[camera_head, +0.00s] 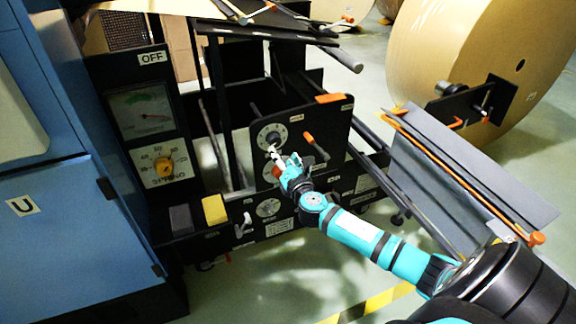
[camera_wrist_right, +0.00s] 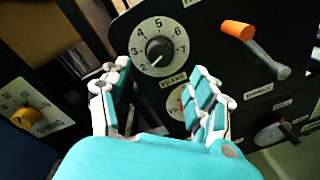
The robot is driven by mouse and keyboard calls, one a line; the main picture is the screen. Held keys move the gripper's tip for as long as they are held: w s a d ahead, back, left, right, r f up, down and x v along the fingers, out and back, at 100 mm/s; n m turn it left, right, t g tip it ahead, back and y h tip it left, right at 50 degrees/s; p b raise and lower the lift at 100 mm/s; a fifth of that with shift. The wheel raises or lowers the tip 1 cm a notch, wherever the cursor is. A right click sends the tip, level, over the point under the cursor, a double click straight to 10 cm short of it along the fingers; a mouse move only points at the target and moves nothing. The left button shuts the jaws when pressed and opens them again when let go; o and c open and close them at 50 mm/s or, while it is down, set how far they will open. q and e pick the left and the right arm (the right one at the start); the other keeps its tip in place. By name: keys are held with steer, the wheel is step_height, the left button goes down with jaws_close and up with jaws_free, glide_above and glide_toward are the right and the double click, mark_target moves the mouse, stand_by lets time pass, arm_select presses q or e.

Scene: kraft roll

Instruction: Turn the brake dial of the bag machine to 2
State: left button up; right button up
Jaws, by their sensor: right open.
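The brake dial (camera_head: 270,139) is a black knob on a white number plate on the machine's black panel. In the right wrist view the brake dial (camera_wrist_right: 159,51) stands just above and between my fingertips, with the label BRAKE below it. A light mark on the knob points to the lower left, near the 2; its exact setting is hard to tell. My right gripper (camera_head: 279,163) is open just below the dial, and in the wrist view its two fingers (camera_wrist_right: 162,72) are spread apart and empty. I see no contact with the knob. My left gripper is not in view.
An orange-tipped lever (camera_wrist_right: 250,45) sits right of the dial. A second small dial (camera_wrist_right: 178,102) is partly hidden behind my fingers. A yellow-knobbed dial (camera_head: 165,165) is on the panel at left. A large kraft roll (camera_head: 470,60) stands at the back right.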

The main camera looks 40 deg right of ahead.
steer(key=shift+v, duration=2.2)
